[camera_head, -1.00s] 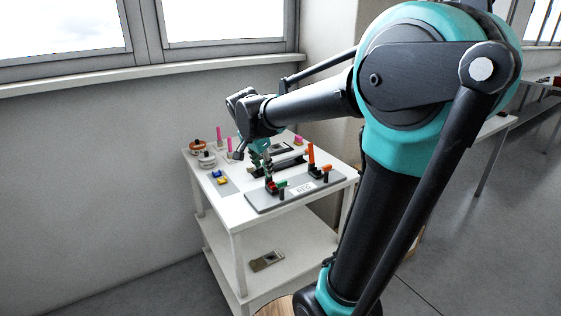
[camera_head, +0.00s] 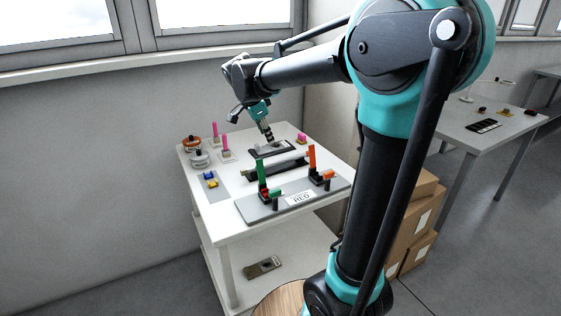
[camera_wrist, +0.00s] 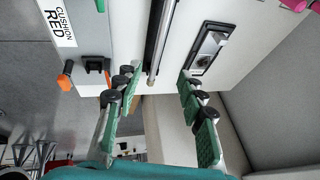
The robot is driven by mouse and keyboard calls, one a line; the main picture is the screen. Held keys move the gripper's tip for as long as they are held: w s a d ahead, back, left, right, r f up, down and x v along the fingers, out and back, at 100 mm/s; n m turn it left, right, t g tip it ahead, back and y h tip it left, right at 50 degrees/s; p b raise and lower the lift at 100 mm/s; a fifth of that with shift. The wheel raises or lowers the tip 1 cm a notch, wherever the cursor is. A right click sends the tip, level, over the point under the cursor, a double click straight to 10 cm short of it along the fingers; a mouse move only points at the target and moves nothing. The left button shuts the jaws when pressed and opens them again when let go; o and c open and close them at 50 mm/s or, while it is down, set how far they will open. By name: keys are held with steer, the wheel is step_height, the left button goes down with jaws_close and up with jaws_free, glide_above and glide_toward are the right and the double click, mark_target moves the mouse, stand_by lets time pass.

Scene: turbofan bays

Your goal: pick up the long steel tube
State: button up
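The long steel tube (camera_head: 277,169) lies along a dark holder (camera_head: 262,179) on the white table. In the wrist view the tube (camera_wrist: 160,30) runs from the top edge toward the space between my fingers, its near end in sight. My gripper (camera_wrist: 157,78) is open, with green-padded fingers spread on either side of the tube's line and nothing between them. In the head view my gripper (camera_head: 269,137) points down above the table, behind the tube. Whether the fingers touch anything is hard to tell there, but the tube looks apart from them.
A dark tray (camera_head: 271,149) lies behind the tube. Pink pegs, round parts (camera_head: 199,158) and small blocks (camera_head: 210,180) sit at the left. Boxes (camera_head: 412,225) stand right.

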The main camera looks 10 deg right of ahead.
mark_target(277, 161)
steer(key=x, duration=1.5)
steer(key=shift+f, duration=0.45)
steer(key=shift+c, duration=0.4)
jaws_close()
